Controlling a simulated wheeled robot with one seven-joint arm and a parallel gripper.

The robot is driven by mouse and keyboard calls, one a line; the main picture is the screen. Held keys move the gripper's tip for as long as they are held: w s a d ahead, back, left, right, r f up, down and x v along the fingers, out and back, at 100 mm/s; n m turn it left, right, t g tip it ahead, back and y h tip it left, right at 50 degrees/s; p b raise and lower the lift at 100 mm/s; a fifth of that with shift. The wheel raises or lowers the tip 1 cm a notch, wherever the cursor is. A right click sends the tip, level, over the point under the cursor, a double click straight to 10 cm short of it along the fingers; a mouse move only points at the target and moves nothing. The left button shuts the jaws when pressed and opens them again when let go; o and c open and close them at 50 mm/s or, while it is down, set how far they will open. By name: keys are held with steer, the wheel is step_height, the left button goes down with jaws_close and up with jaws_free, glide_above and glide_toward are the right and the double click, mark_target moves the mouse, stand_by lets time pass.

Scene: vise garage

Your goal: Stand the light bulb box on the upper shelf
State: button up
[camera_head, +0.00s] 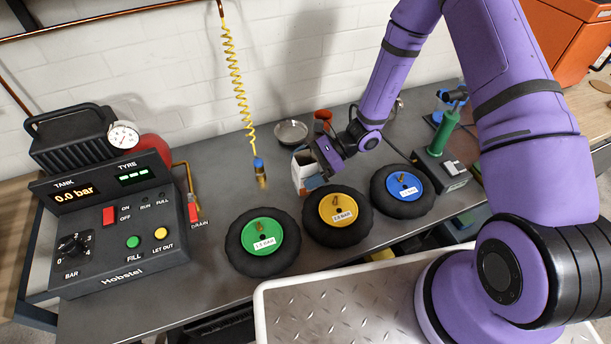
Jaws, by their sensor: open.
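A small upright box (302,171), white with some blue and orange, stands on the grey workbench (215,212) near the back. It looks like the light bulb box, but its print is too small to read. My gripper (319,160) comes down from the upper right and is open at the box's right side, hiding part of it. I cannot tell whether the fingers touch the box or are around it. No upper shelf can be made out in this view.
Three tyres with green (270,238), yellow (338,207) and blue (403,186) hubs lie in front of the box. A metal bowl (291,132) and a red funnel-like item (323,119) are behind. A yellow coiled hose (238,85) hangs left. An inflator console (115,225) stands far left.

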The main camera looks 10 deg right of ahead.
steer(key=c, duration=1.1)
steer(key=shift+o, duration=0.2)
step_height(320, 180, up, 10)
